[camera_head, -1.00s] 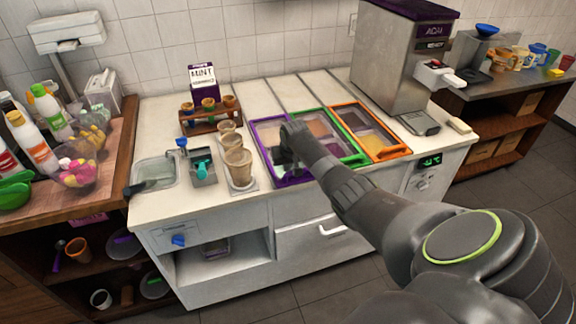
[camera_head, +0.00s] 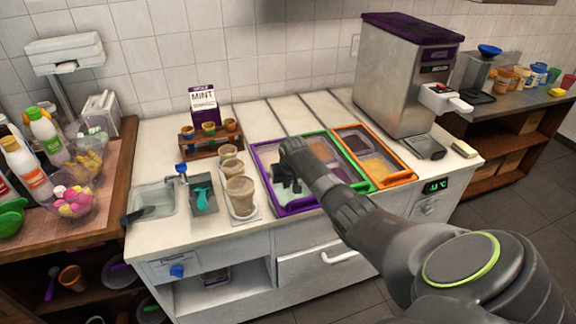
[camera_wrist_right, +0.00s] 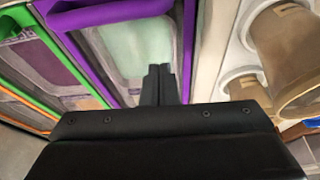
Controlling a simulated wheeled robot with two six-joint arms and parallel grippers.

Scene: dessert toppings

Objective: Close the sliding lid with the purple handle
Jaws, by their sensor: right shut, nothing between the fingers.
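The purple-framed lid (camera_head: 265,191) lies over the left part of the topping well on the white counter. Its purple frame and bar also show in the right wrist view (camera_wrist_right: 77,52), with a pale green content seen beside the bar. My right gripper (camera_head: 286,184) is over the purple-framed section, near its left side, and hides part of it. In the right wrist view its dark fingertips (camera_wrist_right: 159,78) are together and empty, close to the purple frame. I cannot tell whether they touch it. My left gripper is not in view.
A green-framed lid (camera_head: 366,186) and an orange-framed lid (camera_head: 403,178) lie to the right. Paper cups (camera_head: 240,196) stand close on the left. A steel machine (camera_head: 397,80) stands at the back right. Bare counter lies behind the lids.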

